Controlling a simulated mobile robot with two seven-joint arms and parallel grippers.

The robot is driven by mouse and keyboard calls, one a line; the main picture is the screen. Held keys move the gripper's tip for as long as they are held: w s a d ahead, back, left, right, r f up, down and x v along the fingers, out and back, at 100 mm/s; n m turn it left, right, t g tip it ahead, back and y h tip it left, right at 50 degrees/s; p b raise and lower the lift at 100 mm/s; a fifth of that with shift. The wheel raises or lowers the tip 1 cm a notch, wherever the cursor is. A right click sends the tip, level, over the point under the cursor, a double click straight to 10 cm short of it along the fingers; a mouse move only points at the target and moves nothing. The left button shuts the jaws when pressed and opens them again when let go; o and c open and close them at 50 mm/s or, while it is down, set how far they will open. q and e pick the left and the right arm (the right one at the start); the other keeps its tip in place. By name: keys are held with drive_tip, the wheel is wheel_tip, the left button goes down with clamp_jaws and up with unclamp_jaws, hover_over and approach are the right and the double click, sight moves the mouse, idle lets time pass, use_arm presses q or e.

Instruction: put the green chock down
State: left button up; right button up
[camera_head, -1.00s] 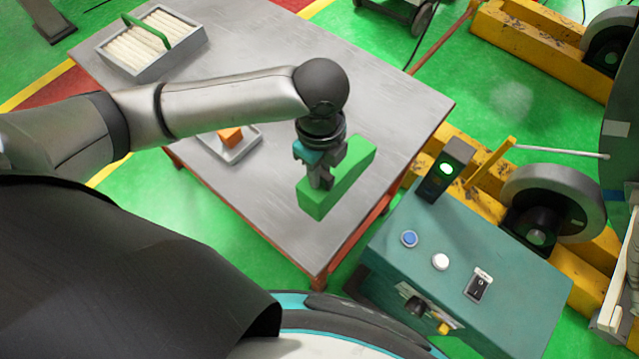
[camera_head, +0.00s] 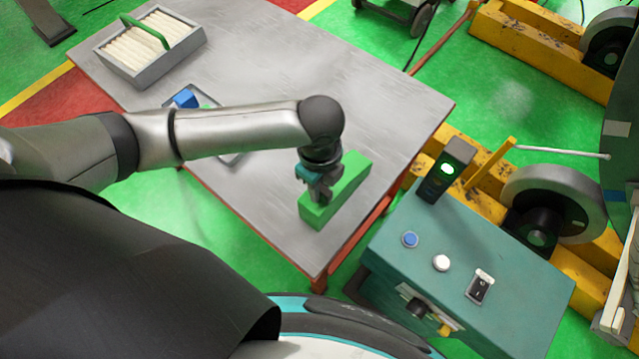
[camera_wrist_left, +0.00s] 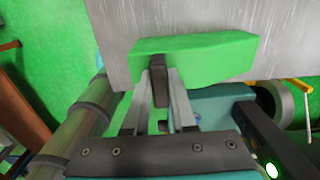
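The green chock (camera_head: 345,194) is a long block near the right front edge of the steel table (camera_head: 330,70). It is on the table top or just above it; I cannot tell which. My left gripper (camera_head: 320,192) is over the chock's near end, pointing down and shut on it. My right gripper is not in view.
A grey box (camera_head: 150,68) of white rolls with a green handle stands at the table's far left. A small tray holding a blue piece (camera_head: 186,98) is partly hidden by my left arm. A teal control box (camera_head: 470,255) stands beyond the right edge. The table's middle is clear.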

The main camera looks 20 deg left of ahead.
use_arm(q)
drive_tip(key=o, duration=0.4)
drive_tip(key=shift+r, duration=0.1)
wheel_tip(320, 180, up, 12)
drive_tip(key=p, duration=0.1)
idle(0.4)
